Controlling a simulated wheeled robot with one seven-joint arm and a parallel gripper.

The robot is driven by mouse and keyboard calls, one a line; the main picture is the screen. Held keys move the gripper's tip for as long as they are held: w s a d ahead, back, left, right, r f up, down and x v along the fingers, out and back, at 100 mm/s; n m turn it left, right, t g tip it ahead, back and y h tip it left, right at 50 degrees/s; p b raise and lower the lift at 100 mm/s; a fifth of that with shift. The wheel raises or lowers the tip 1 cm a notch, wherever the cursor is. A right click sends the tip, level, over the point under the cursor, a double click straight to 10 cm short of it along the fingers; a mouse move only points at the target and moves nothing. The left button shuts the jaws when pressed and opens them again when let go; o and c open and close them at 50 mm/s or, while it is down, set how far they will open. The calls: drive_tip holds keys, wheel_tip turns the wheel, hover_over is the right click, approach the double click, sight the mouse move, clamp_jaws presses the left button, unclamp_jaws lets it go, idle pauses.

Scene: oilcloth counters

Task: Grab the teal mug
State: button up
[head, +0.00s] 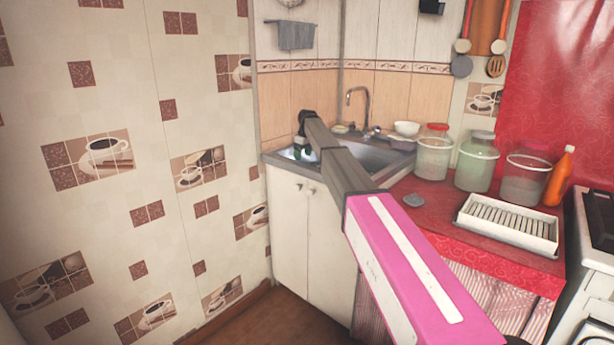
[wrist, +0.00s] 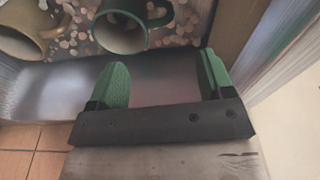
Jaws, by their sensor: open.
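The teal mug (wrist: 121,34) shows at the top of the wrist view, partly cut off by the frame edge. It is dark green-teal, its round mouth is toward the camera, and its handle is at its right. My gripper (wrist: 161,66) is open and empty, its two green fingers apart below the mug in that view and not around it. In the head view my gripper (head: 301,150) is over the sink corner. I cannot make out the mug in the head view.
A brown mug (wrist: 28,32) is left of the teal one in the wrist view. In the head view, the sink (head: 372,158) has a faucet (head: 358,98) behind it. Jars (head: 433,155), an orange bottle (head: 561,176) and a white dish rack (head: 508,222) stand on the red counter.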

wheel_tip(320, 180, down, 3)
drive_tip(key=shift+w+a+f, duration=0.1)
drive_tip(key=shift+a, duration=0.05)
drive_tip(key=shift+f, duration=2.6)
drive_tip(key=c, duration=1.2)
